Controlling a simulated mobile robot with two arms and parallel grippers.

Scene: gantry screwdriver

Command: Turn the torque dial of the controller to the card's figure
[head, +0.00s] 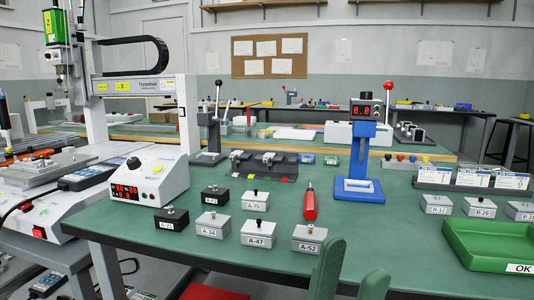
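The controller (148,178) is a white box at the left of the green table, with red lit displays and small buttons on its front. A black round knob (133,163) sits on its upper face; I cannot tell its setting. White printed cards (472,177) stand in a dark holder at the right; their figures are too small to read.
A blue stand (360,189) with a red display stands mid-table. A green tray (485,262) is at right. A gantry machine (95,100) rises at left.

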